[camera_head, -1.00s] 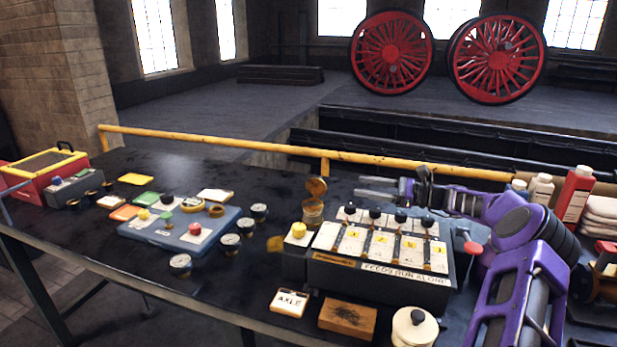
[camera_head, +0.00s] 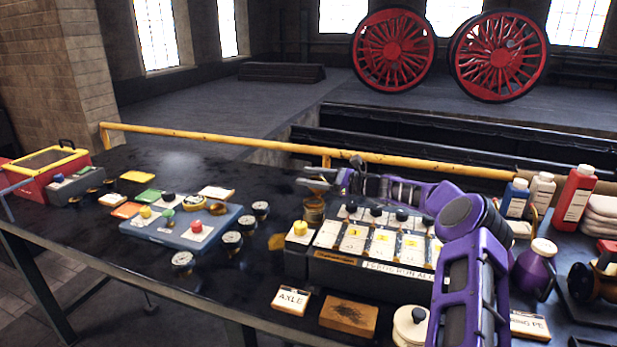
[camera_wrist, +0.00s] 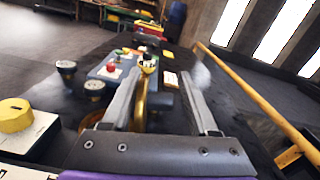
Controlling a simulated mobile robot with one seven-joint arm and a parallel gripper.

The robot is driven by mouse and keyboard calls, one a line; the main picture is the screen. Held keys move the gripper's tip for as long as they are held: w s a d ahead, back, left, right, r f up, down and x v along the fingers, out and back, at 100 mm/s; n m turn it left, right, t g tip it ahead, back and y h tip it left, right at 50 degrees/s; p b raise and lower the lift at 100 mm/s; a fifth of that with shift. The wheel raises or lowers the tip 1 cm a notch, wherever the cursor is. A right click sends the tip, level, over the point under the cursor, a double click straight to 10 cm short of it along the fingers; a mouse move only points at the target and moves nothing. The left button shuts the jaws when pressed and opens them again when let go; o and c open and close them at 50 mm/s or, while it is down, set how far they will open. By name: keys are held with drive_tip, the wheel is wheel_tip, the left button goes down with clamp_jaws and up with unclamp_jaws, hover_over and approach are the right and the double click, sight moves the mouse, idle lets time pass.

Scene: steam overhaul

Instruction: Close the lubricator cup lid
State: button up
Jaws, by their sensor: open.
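The brass lubricator cup (camera_head: 314,211) stands behind the left end of the grey feed box on the bench. Its round brass lid (camera_wrist: 142,103) is raised, seen nearly edge-on in the wrist view, close beside my left finger and within the span of the jaws. My gripper (camera_head: 317,184) is open at the lid, above the cup, and partly hides the lid in the head view. The fingers also show in the wrist view (camera_wrist: 164,76). I cannot tell whether a finger touches the lid. The cup's rim is partly hidden below the left finger in the wrist view.
The feed box (camera_head: 372,274) with black knobs and a yellow knob (camera_head: 299,229) stands just in front. A blue panel (camera_head: 180,228) and several small gauges lie to the left. A yellow rail (camera_head: 250,142) runs behind the bench. Bottles (camera_head: 575,193) stand at the right.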

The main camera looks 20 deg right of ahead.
drive_tip(key=shift+w+a, duration=0.1)
clamp_jaws()
idle(0.3)
drive_tip(key=shift+s+a+n+b, duration=0.25)
drive_tip(key=shift+s+n+b, duration=0.2)
drive_tip(key=shift+n+b, duration=0.65)
drive_tip(key=n+b, duration=0.2)
drive_tip(key=s+a+n+b, duration=0.1)
drive_tip(key=n+b, duration=0.1)
drive_tip(key=n, duration=0.1)
drive_tip(key=s+f+n+b, duration=0.1)
drive_tip(key=n+b, duration=0.1)
drive_tip(key=shift+s+a, duration=0.25)
drive_tip(key=shift+a, duration=0.1)
idle(0.8)
drive_tip(key=shift+s+a+f+n+b, duration=0.1)
drive_tip(key=shift+s+n+b, duration=0.1)
drive_tip(key=shift+n, duration=0.45)
drive_tip(key=shift+s+a+f+n+b, duration=0.1)
drive_tip(key=shift+n+b, duration=0.1)
drive_tip(key=shift+n, duration=0.45)
idle(0.5)
